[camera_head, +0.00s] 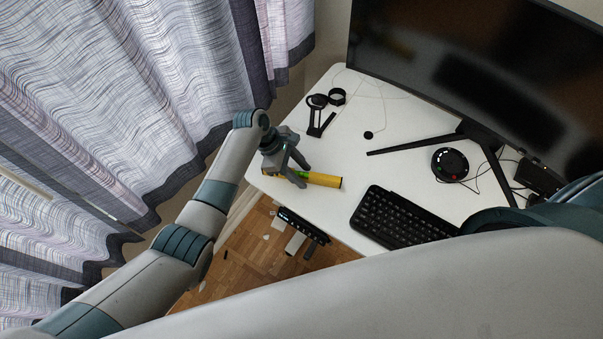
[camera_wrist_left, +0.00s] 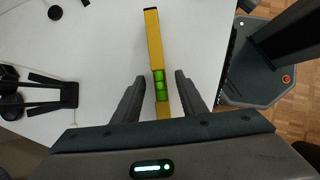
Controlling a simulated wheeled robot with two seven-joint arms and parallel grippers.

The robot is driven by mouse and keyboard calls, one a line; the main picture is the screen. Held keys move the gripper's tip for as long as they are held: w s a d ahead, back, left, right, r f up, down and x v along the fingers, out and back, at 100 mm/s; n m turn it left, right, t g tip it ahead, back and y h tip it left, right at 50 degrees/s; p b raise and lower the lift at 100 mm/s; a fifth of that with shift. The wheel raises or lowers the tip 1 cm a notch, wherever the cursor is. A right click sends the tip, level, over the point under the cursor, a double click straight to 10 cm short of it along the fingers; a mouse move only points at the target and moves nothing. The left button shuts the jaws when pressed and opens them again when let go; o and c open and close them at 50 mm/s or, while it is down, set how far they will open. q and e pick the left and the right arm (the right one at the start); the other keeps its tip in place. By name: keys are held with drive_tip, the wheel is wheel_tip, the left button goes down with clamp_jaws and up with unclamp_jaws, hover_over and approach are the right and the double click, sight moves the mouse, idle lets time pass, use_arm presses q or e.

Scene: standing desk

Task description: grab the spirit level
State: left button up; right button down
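The yellow spirit level (camera_head: 325,180) lies on the white desk (camera_head: 325,207) near its left front edge. My left gripper (camera_head: 299,175) is over the level's left part and hides some of it. In the left wrist view the level (camera_wrist_left: 153,40) runs lengthwise between the fingers, with its green vial (camera_wrist_left: 160,85) between the fingertips. My left gripper (camera_wrist_left: 159,83) is open, with a gap on both sides of the level. My right gripper is not in view; a large pale part of my own arm covers the lower right of the head view.
A black keyboard (camera_head: 401,217) lies to the right of the level. A watch stand (camera_head: 319,115) and a black ring-shaped item (camera_head: 337,96) are behind. A round black device (camera_head: 450,164) and a large monitor (camera_head: 480,70) stand further right. Curtains (camera_head: 130,90) hang at left.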

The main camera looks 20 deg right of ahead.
use_arm(q)
drive_tip(key=shift+d+f, duration=0.1)
idle(0.4)
clamp_jaws()
